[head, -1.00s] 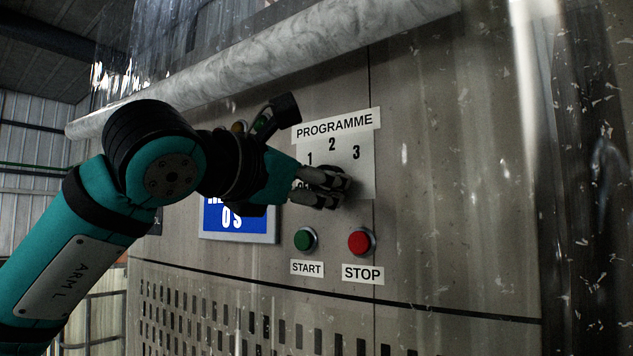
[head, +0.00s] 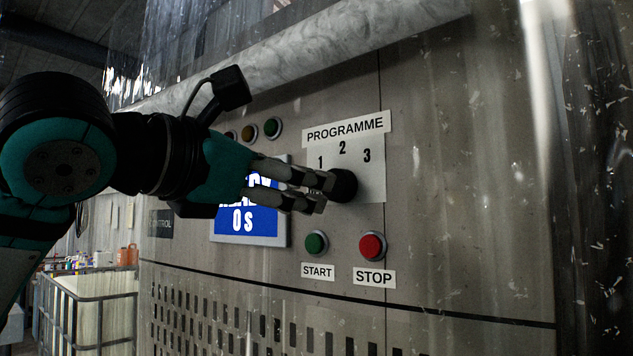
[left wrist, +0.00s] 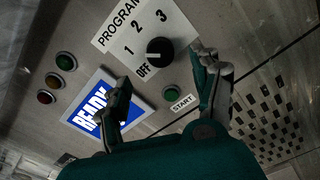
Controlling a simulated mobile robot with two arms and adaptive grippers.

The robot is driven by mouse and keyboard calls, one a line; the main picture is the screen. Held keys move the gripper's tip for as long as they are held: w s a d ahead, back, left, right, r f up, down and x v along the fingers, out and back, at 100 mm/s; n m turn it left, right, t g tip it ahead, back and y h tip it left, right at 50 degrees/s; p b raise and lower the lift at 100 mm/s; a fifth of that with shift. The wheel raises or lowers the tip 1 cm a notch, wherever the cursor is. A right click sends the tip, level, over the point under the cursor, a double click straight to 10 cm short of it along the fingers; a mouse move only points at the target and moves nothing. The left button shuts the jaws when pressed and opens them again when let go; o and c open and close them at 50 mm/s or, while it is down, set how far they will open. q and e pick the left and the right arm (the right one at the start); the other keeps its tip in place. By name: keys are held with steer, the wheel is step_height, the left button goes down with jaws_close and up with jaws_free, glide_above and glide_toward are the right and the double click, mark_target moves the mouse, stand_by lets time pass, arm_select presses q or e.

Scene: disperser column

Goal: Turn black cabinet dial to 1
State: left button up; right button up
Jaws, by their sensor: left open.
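The black dial (head: 343,186) sits on the white PROGRAMME plate (head: 376,183) on the cabinet front. The plate bears 1, 2 and 3. In the left wrist view, the dial (left wrist: 159,51) shows whole, with OFF printed at its lower left. A light mark on the dial seems to face OFF, but it is small. My left gripper (head: 326,194) is open just left of the dial in the head view, its upper finger overlapping the dial's edge. In the left wrist view, its fingers (left wrist: 160,66) stand apart on either side of the dial, holding nothing. My right gripper is not seen.
A green START button (head: 316,243) and a red STOP button (head: 372,247) lie below the plate. A blue display (head: 262,222) is partly behind my fingers. Three indicator lamps (head: 249,132) sit above it. A clear curtain hangs in front at right.

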arm_select(q)
steer(key=shift+v, duration=2.3)
